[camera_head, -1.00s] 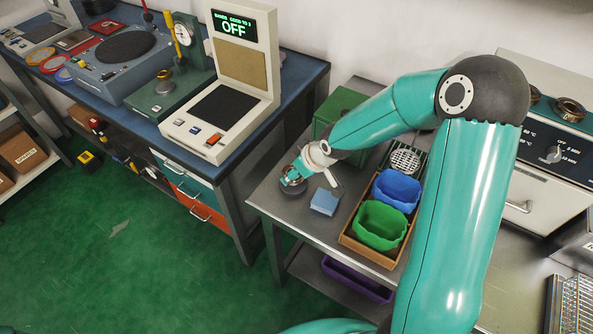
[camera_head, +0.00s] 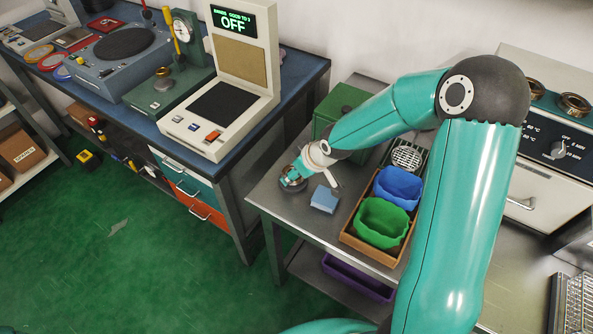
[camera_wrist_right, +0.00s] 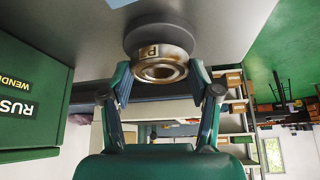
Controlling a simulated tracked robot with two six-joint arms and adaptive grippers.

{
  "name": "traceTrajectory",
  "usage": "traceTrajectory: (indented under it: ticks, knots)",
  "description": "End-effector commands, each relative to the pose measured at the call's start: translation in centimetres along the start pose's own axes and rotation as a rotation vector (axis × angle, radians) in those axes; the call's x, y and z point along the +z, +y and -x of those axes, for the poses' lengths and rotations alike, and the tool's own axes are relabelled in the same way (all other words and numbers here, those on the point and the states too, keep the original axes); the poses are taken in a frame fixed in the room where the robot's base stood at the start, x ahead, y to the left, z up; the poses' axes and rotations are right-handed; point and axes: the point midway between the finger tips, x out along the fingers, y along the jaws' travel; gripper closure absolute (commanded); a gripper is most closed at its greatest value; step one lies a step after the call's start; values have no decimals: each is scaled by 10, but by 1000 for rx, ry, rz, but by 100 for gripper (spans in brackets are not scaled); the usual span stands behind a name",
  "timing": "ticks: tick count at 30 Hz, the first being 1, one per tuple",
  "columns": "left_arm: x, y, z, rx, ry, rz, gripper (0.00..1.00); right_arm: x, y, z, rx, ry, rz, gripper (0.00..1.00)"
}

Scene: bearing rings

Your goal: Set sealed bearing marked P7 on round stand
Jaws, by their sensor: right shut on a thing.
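A metal bearing ring (camera_wrist_right: 160,67) with a pale tag that shows a P shows in the right wrist view; the rest of the tag is hard to read. My right gripper (camera_wrist_right: 161,76) is shut on the ring, with one finger on each side. The ring is against or very close to the dark round stand (camera_wrist_right: 160,35); I cannot tell whether its weight rests there. In the head view, my right gripper (camera_head: 294,173) is over the stand (camera_head: 292,186) near the left edge of the steel table and hides most of the ring. My left gripper is not in view.
A blue block (camera_head: 324,199) lies right of the stand. A wooden tray (camera_head: 369,246) holds blue and green bins. A green box (camera_head: 340,106) stands behind. A blue bench (camera_head: 298,78) with instruments is at left; an oven (camera_head: 545,150) is at right.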

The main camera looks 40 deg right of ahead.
Motion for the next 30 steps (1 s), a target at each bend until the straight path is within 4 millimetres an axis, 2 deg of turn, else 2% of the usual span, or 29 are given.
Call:
traceTrajectory:
  ticks: [30]
  knots:
    - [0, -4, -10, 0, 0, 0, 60, 5, 1, -8, 1, 2, 0, 72]
